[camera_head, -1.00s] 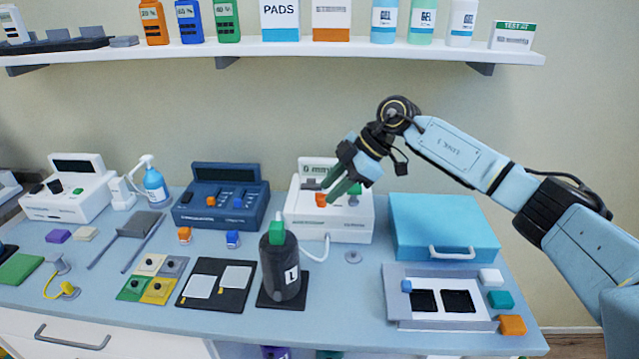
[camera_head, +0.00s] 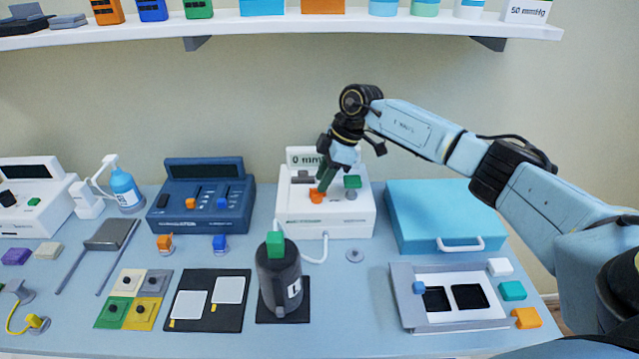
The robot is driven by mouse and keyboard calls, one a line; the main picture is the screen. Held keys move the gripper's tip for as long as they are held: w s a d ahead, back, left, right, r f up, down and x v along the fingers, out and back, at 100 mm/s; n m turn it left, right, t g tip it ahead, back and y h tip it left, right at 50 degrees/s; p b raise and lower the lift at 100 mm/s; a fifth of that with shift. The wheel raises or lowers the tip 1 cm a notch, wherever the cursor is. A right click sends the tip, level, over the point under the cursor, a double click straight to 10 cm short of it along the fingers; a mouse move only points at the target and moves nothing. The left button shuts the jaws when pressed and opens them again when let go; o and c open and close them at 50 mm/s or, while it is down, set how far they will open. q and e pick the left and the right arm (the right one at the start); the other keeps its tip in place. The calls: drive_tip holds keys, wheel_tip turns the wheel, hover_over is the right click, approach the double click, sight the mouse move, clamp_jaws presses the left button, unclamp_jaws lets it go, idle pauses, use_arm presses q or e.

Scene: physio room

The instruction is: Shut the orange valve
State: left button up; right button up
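The orange valve (camera_head: 317,195) is a small orange knob on the front of a white pressure unit (camera_head: 345,222). My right gripper (camera_head: 325,180) points down at the unit from above. Its dark green fingertips are right at the orange valve and overlap its upper edge in the picture. I cannot tell whether they touch it, and the fingers show too narrowly to tell whether they are open or shut. A green knob (camera_head: 352,182) sits to the right on the same unit. The display above reads "0 mm", partly hidden by my gripper. My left gripper is out of view.
A dark blue unit (camera_head: 203,220) with orange and blue knobs stands to the left. A light blue case (camera_head: 445,212) is close on the right. A black cylinder with a green top (camera_head: 278,280) stands in front, with a white hose behind it. A shelf (camera_head: 300,25) runs above.

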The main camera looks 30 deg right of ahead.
sight(318, 195)
drive_tip(key=shift+x, duration=1.1)
drive_tip(key=shift+w+f, duration=0.1)
drive_tip(key=shift+f, duration=0.1)
drive_tip(key=shift+a, duration=0.1)
drive_tip(key=shift+c, duration=0.5)
drive_tip(key=c, duration=0.5)
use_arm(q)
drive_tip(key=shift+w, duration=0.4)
use_arm(e)
drive_tip(key=shift+c, duration=0.2)
